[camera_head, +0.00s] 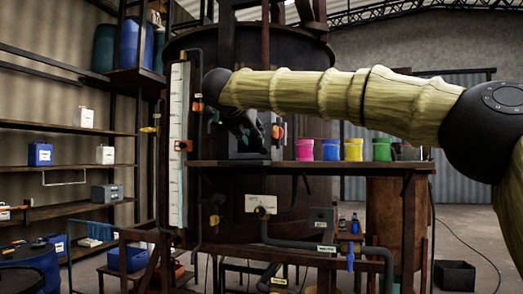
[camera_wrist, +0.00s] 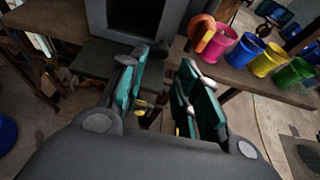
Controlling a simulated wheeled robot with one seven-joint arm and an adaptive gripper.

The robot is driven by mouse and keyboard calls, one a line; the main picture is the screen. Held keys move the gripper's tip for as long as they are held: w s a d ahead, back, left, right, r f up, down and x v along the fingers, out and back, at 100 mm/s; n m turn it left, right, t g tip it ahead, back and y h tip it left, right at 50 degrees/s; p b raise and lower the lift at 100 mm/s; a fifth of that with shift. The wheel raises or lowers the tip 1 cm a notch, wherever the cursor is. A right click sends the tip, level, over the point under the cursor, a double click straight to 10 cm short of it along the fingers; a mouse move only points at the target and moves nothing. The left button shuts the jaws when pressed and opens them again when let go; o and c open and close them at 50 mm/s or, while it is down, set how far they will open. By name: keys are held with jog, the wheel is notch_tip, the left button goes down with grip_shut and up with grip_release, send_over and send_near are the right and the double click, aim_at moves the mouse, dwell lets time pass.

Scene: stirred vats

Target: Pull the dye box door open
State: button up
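The grey dye box (camera_head: 236,146) stands on the shelf in the head view, partly hidden by my gripper (camera_head: 240,122). In the wrist view the dye box (camera_wrist: 97,14) shows a dark open front. A flat dark grey panel (camera_wrist: 98,58) lies below that opening and looks like the door folded down. My gripper (camera_wrist: 164,64) has its teal fingers apart, with a clear gap between them, near the right end of the panel. I cannot tell whether a finger touches it.
An orange part (camera_wrist: 201,34) juts out at the box's right side. Pink (camera_head: 304,150), blue (camera_head: 330,150), yellow (camera_head: 353,150) and green (camera_head: 381,149) cups stand along the shelf (camera_head: 330,166) to the right. A large vat (camera_head: 225,45) rises behind.

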aim_at(263, 149)
jog(key=p+x, duration=0.2)
jog(key=x, duration=0.8)
jog(key=shift+w+d+f+p, duration=0.1)
jog(key=shift+d+f+p, duration=0.05)
jog(key=shift+p, duration=0.15)
grip_shut()
